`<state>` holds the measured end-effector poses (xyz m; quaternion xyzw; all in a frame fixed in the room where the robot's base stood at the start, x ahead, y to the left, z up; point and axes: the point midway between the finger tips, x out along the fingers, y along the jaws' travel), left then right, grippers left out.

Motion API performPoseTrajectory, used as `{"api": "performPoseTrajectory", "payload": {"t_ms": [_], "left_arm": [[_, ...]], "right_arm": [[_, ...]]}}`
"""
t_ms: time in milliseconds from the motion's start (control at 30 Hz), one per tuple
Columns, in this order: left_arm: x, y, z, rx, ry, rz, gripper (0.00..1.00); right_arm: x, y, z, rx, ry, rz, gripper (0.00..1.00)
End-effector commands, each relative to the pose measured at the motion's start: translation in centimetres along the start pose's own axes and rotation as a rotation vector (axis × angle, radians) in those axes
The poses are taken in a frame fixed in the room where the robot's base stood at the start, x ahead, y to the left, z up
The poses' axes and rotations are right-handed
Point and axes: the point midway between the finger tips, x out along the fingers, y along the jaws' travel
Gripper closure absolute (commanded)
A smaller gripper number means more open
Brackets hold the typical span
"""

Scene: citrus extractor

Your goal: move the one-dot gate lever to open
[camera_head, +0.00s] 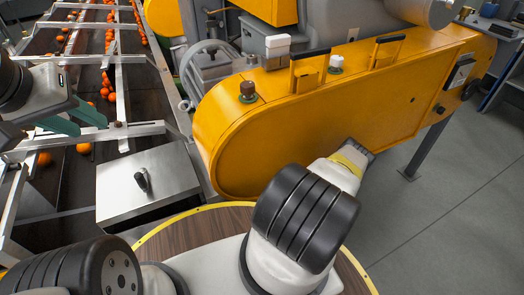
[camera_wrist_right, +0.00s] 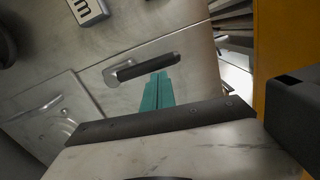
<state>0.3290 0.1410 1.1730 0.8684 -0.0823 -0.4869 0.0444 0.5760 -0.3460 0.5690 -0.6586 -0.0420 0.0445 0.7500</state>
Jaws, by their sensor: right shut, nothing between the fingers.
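In the right wrist view a lever (camera_wrist_right: 150,67) with a dark grip and a metal hub sticks out from a grey metal panel (camera_wrist_right: 200,80). No dot mark shows beside it, so I cannot tell whether it is the one-dot gate lever. My right gripper (camera_wrist_right: 158,78) has its teal fingers together and empty, with the tips just below the lever's grip; I cannot tell whether they touch. In the head view the right gripper is hidden behind the yellow housing. My left gripper (camera_head: 84,120) is open and empty above the conveyor at the left.
The yellow housing (camera_head: 300,130) fills the middle of the head view. A metal box (camera_head: 165,172) with a black knob stands beside the conveyor (camera_head: 75,175), which carries several oranges.

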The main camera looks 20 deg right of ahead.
Motion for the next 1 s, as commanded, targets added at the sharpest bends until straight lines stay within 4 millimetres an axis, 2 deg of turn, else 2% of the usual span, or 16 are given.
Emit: {"api": "performPoseTrajectory", "payload": {"t_ms": [67, 233, 400, 600, 800, 1000], "left_arm": [[0.0, 0.0, 0.0, 0.000, 0.000, 0.000, 0.64], [0.0, 0.0, 0.0, 0.000, 0.000, 0.000, 0.64], [0.0, 0.0, 0.0, 0.000, 0.000, 0.000, 0.64], [0.0, 0.0, 0.0, 0.000, 0.000, 0.000, 0.64], [0.0, 0.0, 0.0, 0.000, 0.000, 0.000, 0.64], [0.0, 0.0, 0.0, 0.000, 0.000, 0.000, 0.64]], "right_arm": [[-0.1, -0.1, -0.1, 0.003, -0.012, -0.004, 1.00], [-0.9, -0.3, -3.5, -0.003, -0.003, 0.002, 1.00], [-5.5, -0.2, -3.4, 0.002, 0.000, 0.005, 1.00], [-9.2, -0.3, -3.5, 0.000, 0.000, 0.004, 1.00], [-10.7, -0.3, -3.6, -0.002, -0.001, 0.002, 1.00], [-10.9, -0.3, -3.6, -0.002, -0.001, 0.003, 1.00]]}}
